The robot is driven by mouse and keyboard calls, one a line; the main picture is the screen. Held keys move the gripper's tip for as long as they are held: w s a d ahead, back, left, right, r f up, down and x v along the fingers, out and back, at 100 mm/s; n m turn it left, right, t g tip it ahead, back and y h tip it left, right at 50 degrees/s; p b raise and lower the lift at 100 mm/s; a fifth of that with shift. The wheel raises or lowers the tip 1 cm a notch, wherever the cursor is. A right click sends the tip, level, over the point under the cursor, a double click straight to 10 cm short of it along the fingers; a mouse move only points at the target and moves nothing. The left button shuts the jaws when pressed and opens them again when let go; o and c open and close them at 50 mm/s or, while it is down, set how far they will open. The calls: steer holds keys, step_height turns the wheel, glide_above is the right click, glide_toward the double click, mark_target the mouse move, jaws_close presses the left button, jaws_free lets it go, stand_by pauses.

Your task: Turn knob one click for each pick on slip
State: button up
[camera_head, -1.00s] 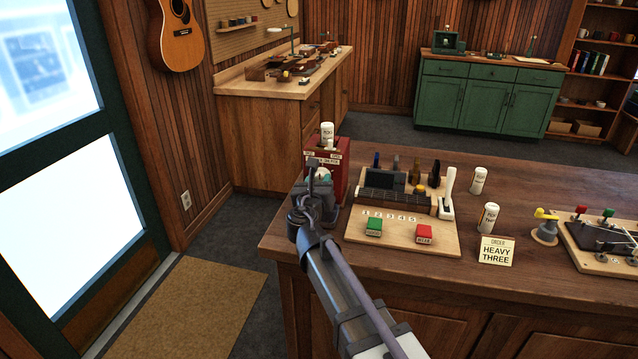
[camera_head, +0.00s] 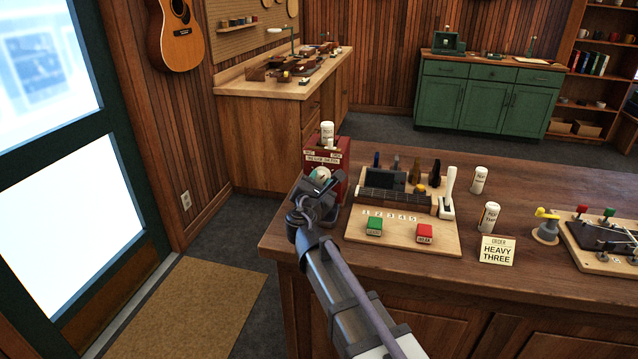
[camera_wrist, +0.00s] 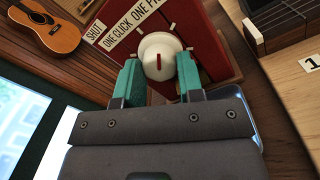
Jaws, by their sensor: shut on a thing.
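A red box (camera_head: 340,185) stands at the counter's left end, labelled "ONE CLICK ONE P…", with the rest cut off or hidden in the wrist view. A small "SHUT" label (camera_wrist: 92,32) is left of that strip. The round white knob (camera_wrist: 160,50) on its front carries a red line. My gripper (camera_head: 321,181) is at the knob, its teal fingers (camera_wrist: 131,82) on either side, shut on it. In the wrist view the red line runs nearly upright. The order slip (camera_head: 497,251) reads "ORDER HEAVY THREE" and stands on the counter, right of the board.
A white bottle (camera_head: 327,132) also shows at the red box's top.

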steer(key=m, duration=0.4)
steer(key=shift+m, duration=0.4)
steer(key=m, duration=0.4)
steer(key=shift+m+h, duration=0.4)
steer(key=m, duration=0.4)
steer(key=shift+a+m, duration=0.1)
steer(key=shift+m, duration=0.2)
steer(key=m, duration=0.5)
steer(key=shift+h, duration=0.3)
steer(key=shift+m, duration=0.3)
steer(key=o, duration=0.9)
steer(key=shift+o, duration=0.2)
